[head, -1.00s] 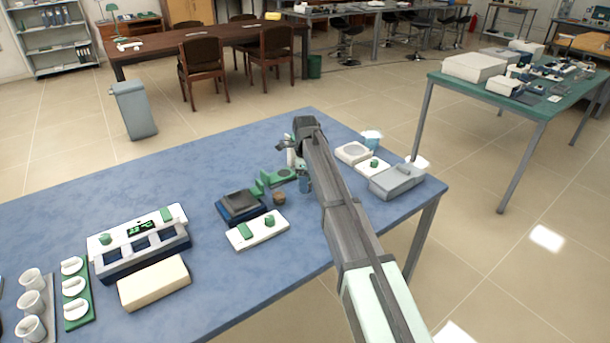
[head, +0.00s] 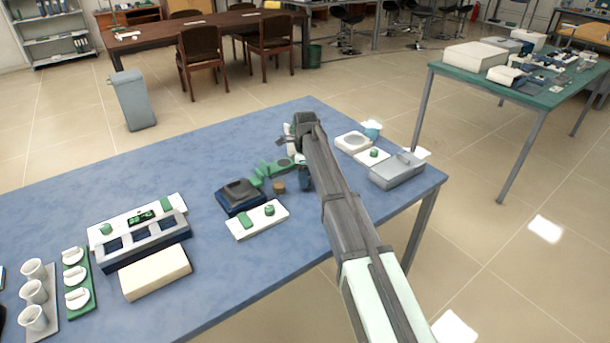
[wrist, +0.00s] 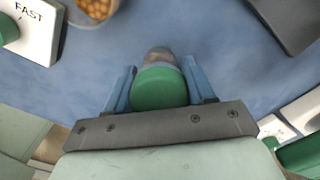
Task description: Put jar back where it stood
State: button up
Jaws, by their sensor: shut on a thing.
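My gripper (wrist: 160,88) is shut on the jar, its two blue fingers on either side of it. The jar (wrist: 158,58) has a round green lid (wrist: 160,90) and a clear body with a brownish tint; I look down on the lid in the wrist view. Blue tabletop shows around it. I cannot tell whether its base touches the table. In the head view my gripper (head: 303,178) is over the blue table (head: 150,172), beside a green stand (head: 272,173), and largely hidden by my arm. The jar cannot be made out there.
A small container of orange-brown beads (wrist: 97,8) and a white "FAST" unit (wrist: 38,28) are near the jar. A dark device (head: 240,196) and a white panel (head: 258,220) stand left of the gripper; a grey box (head: 397,170) stands right.

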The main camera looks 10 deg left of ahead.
jog(key=shift+f, duration=0.45)
jog(key=o, duration=1.1)
jog(key=shift+o, duration=0.5)
jog(key=shift+o, duration=1.2)
jog(key=shift+r, duration=0.1)
jog(key=shift+r, duration=3.9)
